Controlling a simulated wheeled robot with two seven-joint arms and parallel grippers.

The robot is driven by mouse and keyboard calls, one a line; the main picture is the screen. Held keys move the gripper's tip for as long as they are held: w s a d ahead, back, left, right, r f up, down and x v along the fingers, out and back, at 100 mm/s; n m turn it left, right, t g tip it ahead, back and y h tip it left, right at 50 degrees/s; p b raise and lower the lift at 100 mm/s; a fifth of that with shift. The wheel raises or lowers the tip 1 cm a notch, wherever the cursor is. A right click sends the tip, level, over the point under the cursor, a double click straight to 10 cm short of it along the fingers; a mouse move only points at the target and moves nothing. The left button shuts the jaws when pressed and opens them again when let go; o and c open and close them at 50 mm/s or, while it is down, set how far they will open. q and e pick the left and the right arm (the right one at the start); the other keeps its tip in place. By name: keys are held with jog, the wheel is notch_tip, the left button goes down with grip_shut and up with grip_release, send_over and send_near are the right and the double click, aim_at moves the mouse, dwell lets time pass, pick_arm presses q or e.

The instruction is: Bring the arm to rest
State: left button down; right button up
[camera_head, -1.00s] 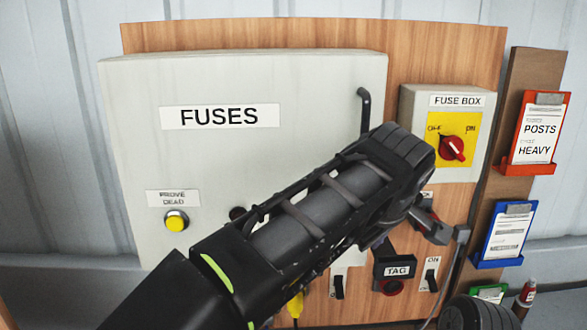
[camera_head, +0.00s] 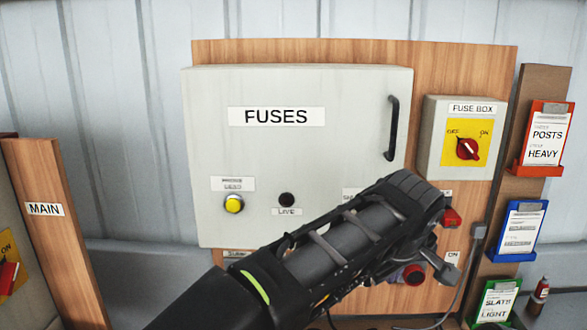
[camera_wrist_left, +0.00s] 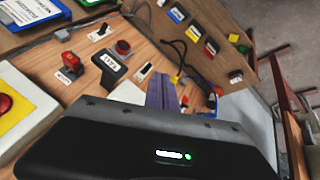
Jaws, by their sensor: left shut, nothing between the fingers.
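My left arm comes in from the bottom of the head view and reaches across the front of the fuse panel. Its left gripper (camera_head: 447,271) is at the arm's far end, below the fuse box switch, shut and empty. In the left wrist view, the gripper's finger (camera_wrist_left: 163,94) shows beyond the dark wrist housing, over the lower part of the board. The wrist hides part of the board there. My right gripper is not in view.
A grey FUSES cabinet (camera_head: 290,160) with a black handle (camera_head: 392,128) is behind the arm. The fuse box (camera_head: 437,135) has a red rotary knob (camera_head: 467,149). Card holders (camera_head: 541,165) line the right side. A MAIN post (camera_head: 45,209) stands at left.

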pick_arm(q)
jog(key=w+a+f+m+g+b, duration=0.1)
jog(key=w+a+f, duration=0.15)
jog(key=f, duration=0.75)
jog(key=w+a+f+m+g, duration=0.1)
jog(key=a+f, duration=0.2)
jog(key=f, duration=0.7)
jog(key=s+a+f+m+g+b, duration=0.15)
jog(key=a+f, duration=0.25)
jog(key=f, duration=0.6)
jog(key=s+a+f+n+g+p, duration=0.15)
jog(key=a+f, duration=0.25)
jog(key=f, duration=0.5)
jog(key=s+a+f+m+h+b, duration=0.1)
jog(key=s+a+f, duration=0.3)
jog(key=s+f, duration=0.25)
jog(key=s+a+f+h+b, duration=0.1)
jog(key=s+a+f, duration=0.3)
jog(key=s+f, duration=0.3)
jog(key=s+a+f, duration=0.2)
jog(key=s, duration=0.4)
jog(key=s+a+f+g, duration=0.1)
jog(key=s+f, duration=0.2)
jog(key=s, duration=0.4)
jog(key=shift+a+f+b, duration=0.15)
jog(key=shift+a+b, duration=0.25)
jog(key=c, duration=2.2)
grip_release()
jog(key=shift+w, duration=0.1)
